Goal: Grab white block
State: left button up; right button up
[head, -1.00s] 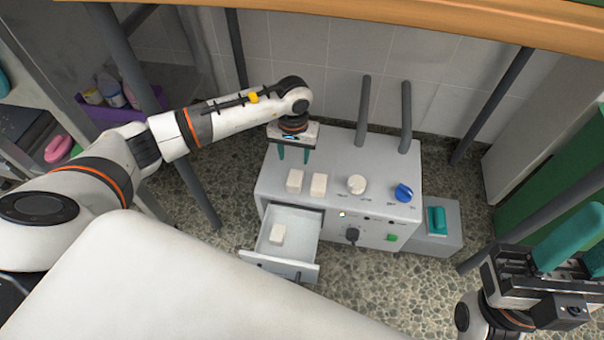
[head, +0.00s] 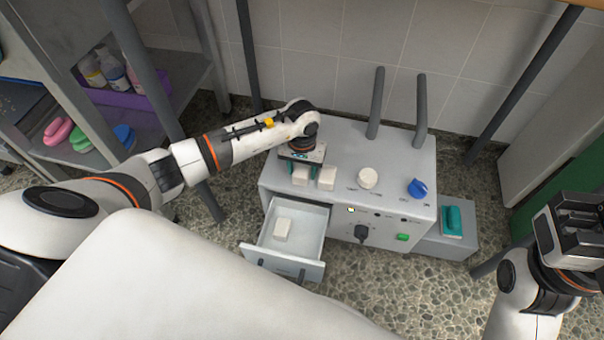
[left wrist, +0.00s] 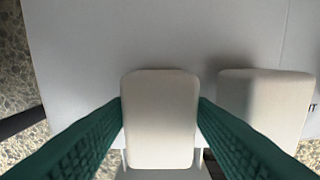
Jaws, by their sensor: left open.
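A white block (head: 300,176) stands on top of the grey cabinet (head: 345,150), partly hidden by my left gripper (head: 300,170). In the left wrist view this white block (left wrist: 160,120) sits between the two green fingers, which are open on either side of it. A second white block (head: 327,179) stands just to its right and shows in the left wrist view (left wrist: 263,105). A third white block (head: 283,228) lies in the open drawer (head: 312,228). My right gripper (head: 580,225) is cut off at the right edge, its fingers not visible.
A teal item (head: 453,221) lies on a lower grey box at the right. A shelf (head: 185,85) stands at the left.

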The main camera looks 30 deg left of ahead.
pick_arm(q)
jog(key=c, duration=0.9)
jog(key=shift+o, duration=0.2)
jog(key=shift+r, duration=0.2)
